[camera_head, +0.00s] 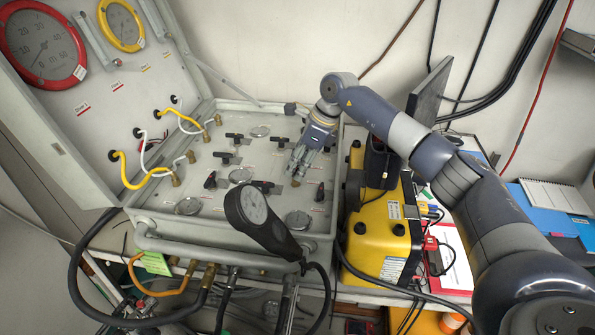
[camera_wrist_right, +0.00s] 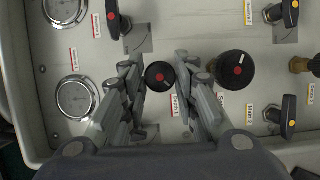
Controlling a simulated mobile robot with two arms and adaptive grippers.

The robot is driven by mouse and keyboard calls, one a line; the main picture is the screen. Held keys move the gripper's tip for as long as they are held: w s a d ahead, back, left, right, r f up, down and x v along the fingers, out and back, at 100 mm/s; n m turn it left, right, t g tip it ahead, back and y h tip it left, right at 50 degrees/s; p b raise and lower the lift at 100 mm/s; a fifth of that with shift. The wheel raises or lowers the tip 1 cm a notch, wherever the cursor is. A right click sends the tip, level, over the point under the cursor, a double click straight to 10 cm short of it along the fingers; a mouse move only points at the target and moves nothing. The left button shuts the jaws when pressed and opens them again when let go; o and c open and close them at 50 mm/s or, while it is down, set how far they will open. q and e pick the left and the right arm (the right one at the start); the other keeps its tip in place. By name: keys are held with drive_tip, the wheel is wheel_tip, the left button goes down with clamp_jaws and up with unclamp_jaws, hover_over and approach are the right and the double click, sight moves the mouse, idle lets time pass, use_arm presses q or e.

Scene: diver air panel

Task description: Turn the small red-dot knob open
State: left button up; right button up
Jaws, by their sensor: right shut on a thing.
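The small red-dot knob (camera_wrist_right: 158,78) is a round black knob with a red dot on the grey panel. It sits between the two fingers of my right gripper (camera_wrist_right: 160,66), which are shut on it from left and right. A larger black knob with a red dot (camera_wrist_right: 234,70) stands just right of the right finger. In the head view my right gripper (camera_head: 297,168) points down at the panel's right part, and its fingers hide the small knob. My left gripper is not in view.
The open panel case (camera_head: 228,195) carries several black valve handles, round gauges and brass fittings. A yellow case (camera_head: 375,235) stands close on the right. A red-dot lever (camera_wrist_right: 113,20) is above the left finger.

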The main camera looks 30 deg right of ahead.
drive_tip(key=n+b, duration=0.1)
drive_tip(key=n, duration=0.1)
drive_tip(key=shift+w+n+g+y, duration=0.15)
drive_tip(key=shift+n+g+y, duration=0.15)
drive_tip(key=shift+g, duration=0.1)
drive_tip(key=shift+n+g+b, duration=0.3)
drive_tip(key=shift+n+g, duration=0.2)
drive_tip(key=shift+n, duration=0.9)
drive_tip(key=shift+d, duration=0.1)
drive_tip(key=o, duration=1)
drive_tip(key=shift+r, duration=0.15)
drive_tip(key=w+v, duration=0.1)
drive_tip(key=v, duration=1)
drive_tip(key=shift+s+d+r, duration=0.3)
drive_tip(key=shift+s+r, duration=0.05)
drive_tip(key=shift+s, duration=0.1)
